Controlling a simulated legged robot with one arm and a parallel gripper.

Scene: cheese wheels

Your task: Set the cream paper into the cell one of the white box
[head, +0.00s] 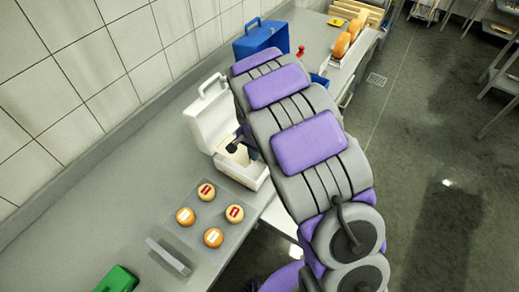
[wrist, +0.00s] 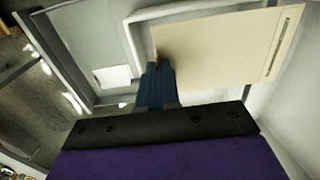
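The white box (head: 207,117) stands on the counter with its lid raised, left of my arm in the head view. My gripper (head: 240,147) reaches down into it. In the wrist view my gripper (wrist: 157,68) has its dark blue fingers close together at the left edge of the cream paper (wrist: 225,45). They appear shut on it, though the contact is partly hidden. The paper looks flat and overlaps one cell inside the white box, whose inner walls (wrist: 135,18) show around it. A small part of the cream paper (head: 237,157) shows in the head view.
A grey tray (head: 222,192) with several small cheese wheels (head: 213,237) sits in front of the box. A green object (head: 117,279) lies nearer. A blue box (head: 262,38) and larger orange cheese (head: 342,44) stand farther back. A tiled wall borders the left.

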